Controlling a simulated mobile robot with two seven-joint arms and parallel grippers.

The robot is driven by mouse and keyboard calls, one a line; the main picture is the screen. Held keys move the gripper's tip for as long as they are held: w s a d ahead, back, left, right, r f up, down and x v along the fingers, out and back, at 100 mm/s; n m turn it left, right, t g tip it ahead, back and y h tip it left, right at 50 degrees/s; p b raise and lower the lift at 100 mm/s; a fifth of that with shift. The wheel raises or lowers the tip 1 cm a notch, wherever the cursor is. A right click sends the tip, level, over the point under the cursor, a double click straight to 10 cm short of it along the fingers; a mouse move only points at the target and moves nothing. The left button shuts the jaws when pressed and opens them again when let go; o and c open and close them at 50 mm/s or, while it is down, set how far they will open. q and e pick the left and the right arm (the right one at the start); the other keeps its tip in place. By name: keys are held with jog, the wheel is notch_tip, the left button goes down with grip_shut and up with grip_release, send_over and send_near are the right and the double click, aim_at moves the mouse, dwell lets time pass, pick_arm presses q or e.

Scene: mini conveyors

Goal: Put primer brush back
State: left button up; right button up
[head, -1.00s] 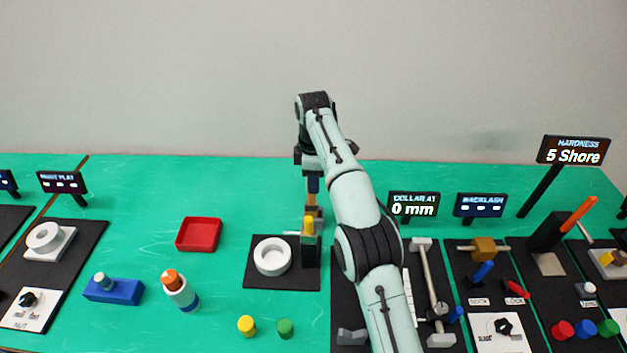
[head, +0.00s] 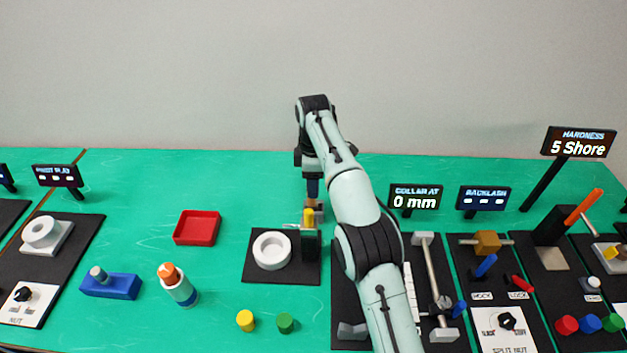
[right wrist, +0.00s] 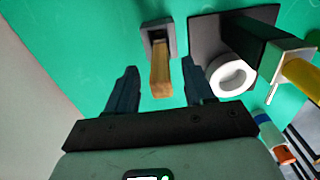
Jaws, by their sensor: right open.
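A wooden handle (right wrist: 161,78), which looks like the primer brush, stands in a small grey holder (right wrist: 158,36) on the green table. In the head view the handle and holder (head: 314,207) show only partly, behind a dark block with a yellow cylinder. My right gripper (right wrist: 160,74) is open, with one finger on each side of the handle and a gap to both; it also shows in the head view (head: 313,188). How deep the handle sits between the fingers is hard to tell. My left gripper is not in view.
The dark block (head: 310,245) with its yellow cylinder (head: 308,217) stands close in front, next to a white ring (head: 272,250) on a black pad. A white bottle with an orange cap (head: 178,284) and a red tray (head: 197,228) are to the left. Green table behind is clear.

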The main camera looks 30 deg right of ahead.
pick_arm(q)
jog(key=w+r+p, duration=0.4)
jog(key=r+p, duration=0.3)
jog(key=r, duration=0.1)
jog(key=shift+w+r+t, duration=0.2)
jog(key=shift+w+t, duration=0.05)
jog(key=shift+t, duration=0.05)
pick_arm(e)
notch_tip(320, 180, up, 13)
jog(key=shift+w+d, duration=0.15)
